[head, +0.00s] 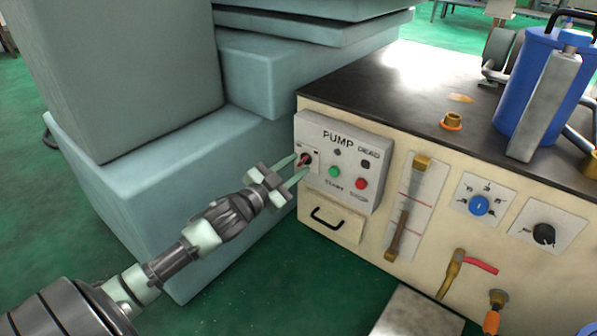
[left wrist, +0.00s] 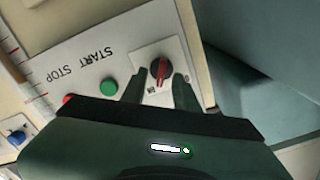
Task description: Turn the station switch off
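The station switch is a dark round knob with a red bar, on a small white plate at the left end of the pump panel; it shows in the head view (head: 304,159) and the left wrist view (left wrist: 160,69). My left gripper (head: 296,167) is in front of it, fingers apart. In the left wrist view the fingertips (left wrist: 160,82) stand on either side of the knob, with a gap visible on both sides. Contact is not visible. The red bar runs nearly along the finger direction. My right gripper is not in view.
The panel (head: 352,140) also has a green START button (head: 334,171) and a red STOP button (head: 361,183) close by. A drawer handle (head: 327,218) is below. Large teal blocks (head: 140,190) stand close on the left. A blue tank (head: 535,85) stands on the dark top.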

